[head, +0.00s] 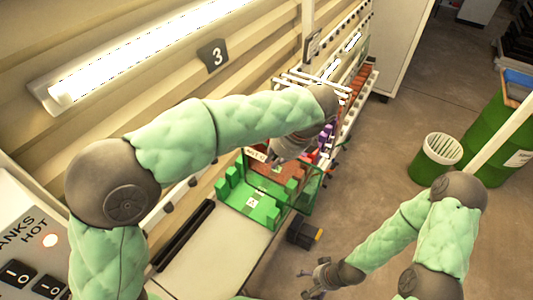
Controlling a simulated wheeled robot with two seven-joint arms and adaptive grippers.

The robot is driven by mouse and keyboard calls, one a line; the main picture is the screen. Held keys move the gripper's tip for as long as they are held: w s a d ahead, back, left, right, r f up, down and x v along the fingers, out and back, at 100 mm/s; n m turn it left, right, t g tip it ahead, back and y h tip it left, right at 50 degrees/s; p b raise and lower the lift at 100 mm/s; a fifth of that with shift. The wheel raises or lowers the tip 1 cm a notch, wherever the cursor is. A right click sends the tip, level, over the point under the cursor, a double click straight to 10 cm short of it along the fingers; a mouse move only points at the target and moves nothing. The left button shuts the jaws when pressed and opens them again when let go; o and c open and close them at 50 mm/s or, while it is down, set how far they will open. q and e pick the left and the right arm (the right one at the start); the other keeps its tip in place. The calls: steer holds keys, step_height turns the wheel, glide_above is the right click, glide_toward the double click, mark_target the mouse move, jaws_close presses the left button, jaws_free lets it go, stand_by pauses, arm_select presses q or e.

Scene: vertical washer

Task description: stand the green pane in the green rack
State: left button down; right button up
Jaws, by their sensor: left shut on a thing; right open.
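The green rack (262,211) is a bright green holder with upright posts, standing at the end of the pale work surface. My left gripper (277,157) reaches over the rack from above and is shut on the green pane (318,191), a see-through sheet with green edges. The pane shows beside and behind the rack's right side; my gripper and wrist hide part of it. I cannot tell whether the pane touches the rack. My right gripper (311,279) is open and empty, low at the bottom centre, away from the rack.
A machine with rollers (352,85) extends behind the rack. A small dark box (303,233) sits right of the rack. A green-and-white bin (434,157) and a large green drum (497,145) stand on the floor at right. A control panel (35,245) is at lower left.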

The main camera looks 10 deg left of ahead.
mark_target(258, 151)
arm_select(q)
steer(key=shift+a, duration=0.1)
steer(key=a, duration=0.1)
steer(key=w+a+b, duration=0.1)
steer(key=a, duration=0.1)
steer(key=shift+w+a+f, duration=0.1)
steer(key=shift+w+a+b, duration=0.25)
steer(key=shift+a+b, duration=0.2)
steer(key=shift+a, duration=0.2)
steer(key=a, duration=0.1)
steer(key=w+a+b, duration=0.1)
steer(key=a, duration=0.2)
steer(key=shift+w+a+f+b, duration=0.3)
steer(key=shift+w, duration=0.05)
